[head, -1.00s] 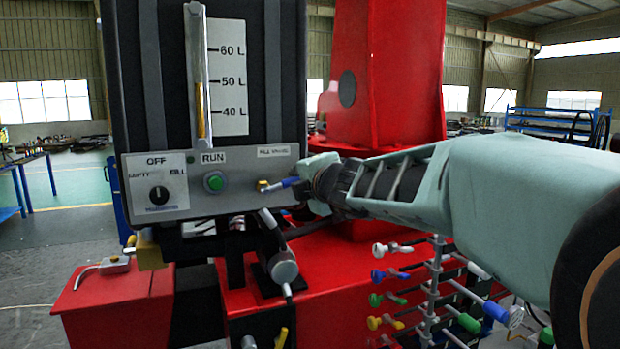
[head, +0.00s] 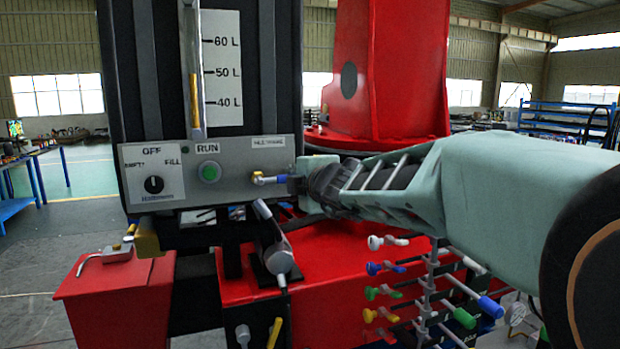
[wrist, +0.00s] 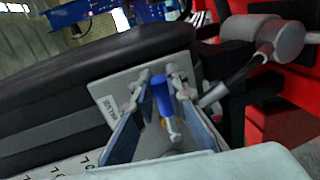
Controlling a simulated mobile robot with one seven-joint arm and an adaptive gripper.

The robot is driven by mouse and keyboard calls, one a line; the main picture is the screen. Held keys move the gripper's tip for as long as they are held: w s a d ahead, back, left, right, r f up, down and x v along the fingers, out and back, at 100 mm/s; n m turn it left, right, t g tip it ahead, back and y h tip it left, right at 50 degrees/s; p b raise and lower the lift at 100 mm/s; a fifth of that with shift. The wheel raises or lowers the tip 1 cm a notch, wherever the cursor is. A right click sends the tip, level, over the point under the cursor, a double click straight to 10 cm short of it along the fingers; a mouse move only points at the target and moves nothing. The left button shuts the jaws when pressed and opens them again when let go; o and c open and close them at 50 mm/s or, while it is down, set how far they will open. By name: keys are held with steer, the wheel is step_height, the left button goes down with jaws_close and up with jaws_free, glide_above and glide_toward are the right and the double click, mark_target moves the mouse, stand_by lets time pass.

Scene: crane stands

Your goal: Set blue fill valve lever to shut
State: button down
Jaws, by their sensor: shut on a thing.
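The fill valve lever (head: 272,179) has a blue handle and a brass-coloured pivot. It sits at the lower right of the grey control panel (head: 225,180), under a small label, and points right, about level in the head view. My gripper (head: 290,181) comes from the right and is shut on the blue handle's end. In the wrist view, the blue handle (wrist: 161,94) lies between the two fingers (wrist: 152,115), with its brass pivot nearer the bottom. The fingertips are partly hidden by my arm in the head view.
The panel also carries a green RUN button (head: 208,172) and a black selector knob (head: 154,185). A rack of coloured levers (head: 430,290) stands below my arm, and a red column (head: 390,70) rises behind.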

steer(key=shift+f, duration=0.1)
steer(key=c, duration=1.9)
jaws_free()
